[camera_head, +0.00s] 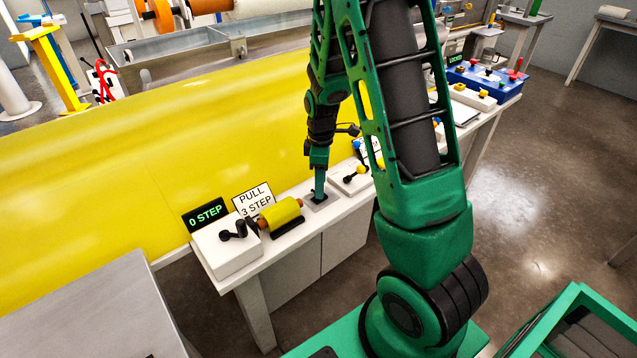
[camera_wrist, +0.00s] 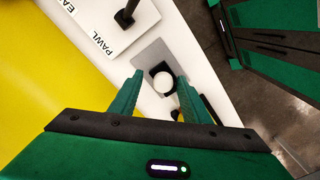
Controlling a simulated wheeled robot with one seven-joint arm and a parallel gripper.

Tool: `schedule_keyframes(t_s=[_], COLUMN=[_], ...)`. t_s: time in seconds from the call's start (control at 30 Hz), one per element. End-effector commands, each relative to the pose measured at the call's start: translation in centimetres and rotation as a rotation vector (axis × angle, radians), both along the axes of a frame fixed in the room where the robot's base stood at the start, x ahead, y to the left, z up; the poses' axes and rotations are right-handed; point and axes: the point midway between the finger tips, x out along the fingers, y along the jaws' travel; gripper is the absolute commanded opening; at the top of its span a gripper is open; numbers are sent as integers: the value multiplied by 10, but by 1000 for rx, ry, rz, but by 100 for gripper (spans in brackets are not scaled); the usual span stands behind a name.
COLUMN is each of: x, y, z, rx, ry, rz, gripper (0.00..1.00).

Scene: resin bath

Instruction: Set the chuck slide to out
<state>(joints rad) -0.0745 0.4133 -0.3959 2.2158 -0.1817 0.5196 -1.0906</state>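In the wrist view a round white knob (camera_wrist: 163,83) sits on a dark slider in a grey plate (camera_wrist: 150,55), likely the chuck slide; no "chuck" or "out" label is readable. My gripper (camera_wrist: 158,85) is open, with one green finger on each side of the knob and visible gaps between. In the head view my gripper (camera_head: 319,196) points down at the grey plate (camera_head: 310,205) on the white bench. The knob is hidden there. I cannot tell which end of its travel the slider is at.
A white plate marked "PAWL" (camera_wrist: 112,30) with a black lever lies beside the slide. A yellow sheet (camera_head: 120,180) runs behind.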

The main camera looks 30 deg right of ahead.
Motion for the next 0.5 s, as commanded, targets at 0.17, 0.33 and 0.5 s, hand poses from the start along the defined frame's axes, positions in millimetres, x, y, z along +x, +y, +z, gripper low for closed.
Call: schedule_keyframes(t_s=[0.17, 0.33, 0.5], x=[1, 2, 2], y=[1, 1, 1], z=[8, 34, 67], rx=[1, 1, 0], ry=[-2, -5, -4], rz=[2, 2, 1], gripper=[43, 43, 43])
